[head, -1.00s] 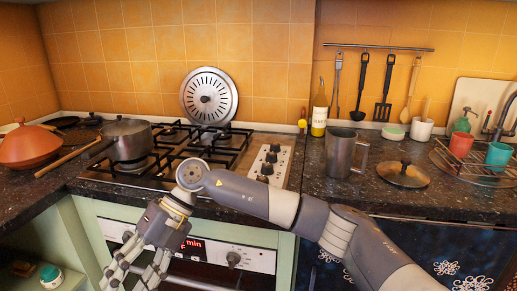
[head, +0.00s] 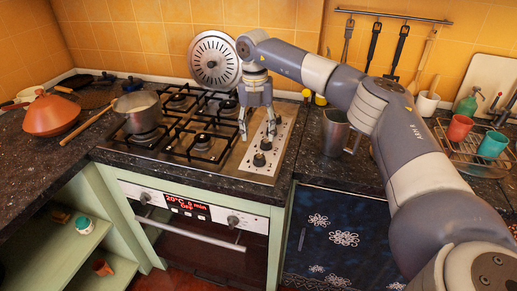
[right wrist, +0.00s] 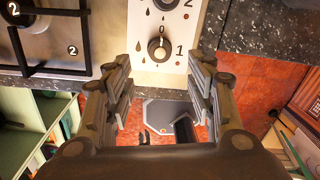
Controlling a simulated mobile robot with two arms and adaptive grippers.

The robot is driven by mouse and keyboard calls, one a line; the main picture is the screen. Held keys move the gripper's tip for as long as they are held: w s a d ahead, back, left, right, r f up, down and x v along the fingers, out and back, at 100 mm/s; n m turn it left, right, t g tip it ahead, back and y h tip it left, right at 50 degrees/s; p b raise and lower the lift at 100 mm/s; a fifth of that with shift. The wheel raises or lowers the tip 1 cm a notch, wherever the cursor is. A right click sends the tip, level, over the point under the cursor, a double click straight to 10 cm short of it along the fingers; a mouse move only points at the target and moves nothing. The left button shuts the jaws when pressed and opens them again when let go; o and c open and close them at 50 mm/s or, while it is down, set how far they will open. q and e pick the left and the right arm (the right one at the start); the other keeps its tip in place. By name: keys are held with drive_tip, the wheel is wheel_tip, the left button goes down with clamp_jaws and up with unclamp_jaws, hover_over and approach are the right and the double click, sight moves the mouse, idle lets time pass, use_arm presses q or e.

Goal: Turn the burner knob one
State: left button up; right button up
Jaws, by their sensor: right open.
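The burner knob one (right wrist: 158,48) is a small round knob with a light-coloured bar on the white control panel. A "1" is printed beside it, and a "0" above it. In the head view it appears as the front knob (head: 259,159) of the row on the panel's right side. My right gripper (head: 257,134) points down over the panel, with its fingers spread. In the right wrist view the right gripper (right wrist: 160,62) is open and empty, and the knob shows between and beyond its fingertips. Contact with the knob is not visible. My left gripper is not in view.
The gas hob (head: 172,148) with black grates lies left of the panel, with a pot (head: 140,122) on it. The oven (head: 195,225) is below. A round vented lid (head: 213,64) leans behind.

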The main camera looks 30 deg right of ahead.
sight(259, 156)
wheel_tip(259, 156, down, 9)
drive_tip(key=shift+s+d+f+p, duration=0.1)
drive_tip(key=shift+d+f+p, duration=0.1)
drive_tip(key=shift+p, duration=0.6)
drive_tip(key=shift+c, duration=0.6)
drive_tip(key=c, duration=1)
